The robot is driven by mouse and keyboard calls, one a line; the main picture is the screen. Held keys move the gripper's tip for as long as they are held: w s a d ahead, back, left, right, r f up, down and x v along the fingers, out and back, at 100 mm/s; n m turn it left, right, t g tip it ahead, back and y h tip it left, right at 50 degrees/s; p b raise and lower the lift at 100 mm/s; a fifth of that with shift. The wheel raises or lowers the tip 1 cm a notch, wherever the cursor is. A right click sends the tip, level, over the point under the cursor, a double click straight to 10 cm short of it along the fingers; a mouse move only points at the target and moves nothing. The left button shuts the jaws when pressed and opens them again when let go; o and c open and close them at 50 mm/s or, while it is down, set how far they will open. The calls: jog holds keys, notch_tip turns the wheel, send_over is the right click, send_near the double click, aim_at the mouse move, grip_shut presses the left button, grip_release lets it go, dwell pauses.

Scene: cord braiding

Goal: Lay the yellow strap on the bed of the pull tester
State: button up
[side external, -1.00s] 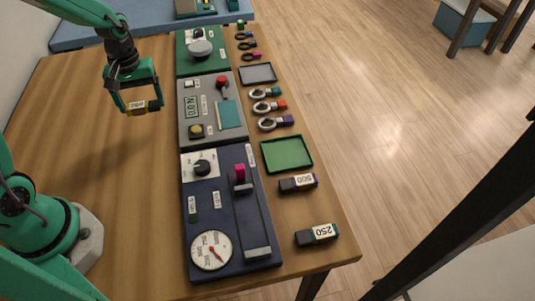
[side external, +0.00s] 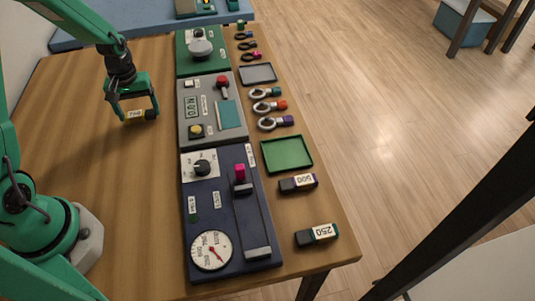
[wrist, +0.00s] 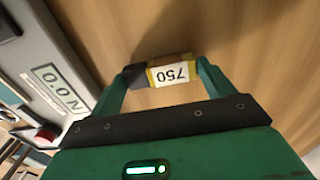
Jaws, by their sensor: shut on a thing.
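My gripper (side external: 139,115) is shut on the yellow strap (side external: 137,115), a short black-ended piece with a white label. In the wrist view the strap (wrist: 170,73) lies crosswise between the two green fingers (wrist: 163,80), and its label reads 750. It is held low over the bare wood, left of the machines; a gap to the table is hard to judge. A grey machine (side external: 208,85) with a 0.0 N readout and a teal pad (side external: 229,115) stands right of my gripper. A dark blue machine (side external: 222,235) has a dial and a long slide. No label clearly names the pull tester.
A green machine (side external: 186,62) stands behind the grey one. Right of the machines lie several ringed parts, a grey tray (side external: 258,73), a green tray (side external: 268,160), a 500 strap (side external: 288,185) and a 250 strap (side external: 305,239). The table's left side is clear.

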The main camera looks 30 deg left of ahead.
aim_at(139, 113)
jog(key=shift+f, duration=0.45)
jog(key=shift+f, duration=0.1)
jog(key=o, duration=1)
notch_tip(139, 113, up, 12)
jog(key=shift+r, duration=0.15)
dwell(0.5)
